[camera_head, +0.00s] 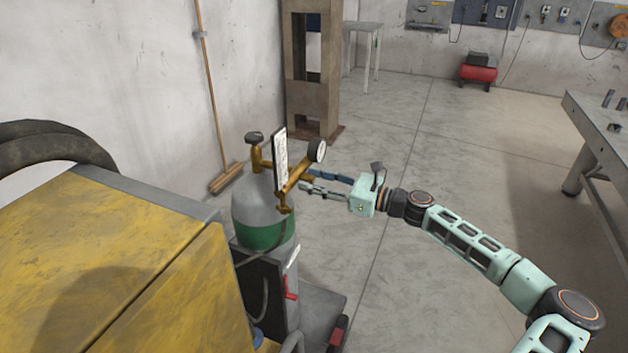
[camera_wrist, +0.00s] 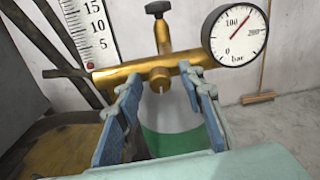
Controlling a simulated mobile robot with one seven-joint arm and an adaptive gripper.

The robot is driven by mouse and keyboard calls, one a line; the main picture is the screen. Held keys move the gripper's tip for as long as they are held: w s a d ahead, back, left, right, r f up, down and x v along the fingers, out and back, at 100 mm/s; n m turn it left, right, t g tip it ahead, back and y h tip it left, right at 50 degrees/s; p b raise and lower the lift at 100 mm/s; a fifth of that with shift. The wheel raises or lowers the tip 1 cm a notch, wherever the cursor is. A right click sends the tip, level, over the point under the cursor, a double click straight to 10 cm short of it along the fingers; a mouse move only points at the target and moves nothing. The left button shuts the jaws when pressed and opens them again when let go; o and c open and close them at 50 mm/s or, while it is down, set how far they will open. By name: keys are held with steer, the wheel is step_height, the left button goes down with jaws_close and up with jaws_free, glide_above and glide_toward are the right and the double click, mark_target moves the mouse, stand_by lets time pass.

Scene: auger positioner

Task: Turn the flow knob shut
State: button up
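A brass regulator bar (camera_wrist: 112,75) with a short round brass knob (camera_wrist: 159,76) at its middle faces my wrist camera. This knob looks like the flow knob, but no label shows. A black valve knob (camera_wrist: 158,8) stands above it; it also shows in the head view (camera_head: 254,138). My gripper (camera_wrist: 161,82) is open, with one finger on each side of the brass knob in the picture. I cannot tell whether the fingers touch it. In the head view my gripper (camera_head: 310,180) points left at the regulator on the grey and green gas cylinder (camera_head: 262,236).
A round gauge (camera_wrist: 235,37) sits right of the knob. A flow tube scale (camera_wrist: 90,30) with a red ball stands left. A yellow machine (camera_head: 130,270) fills the head view's lower left. A hose (camera_head: 268,275) hangs below the regulator.

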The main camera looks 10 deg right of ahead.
jaws_close()
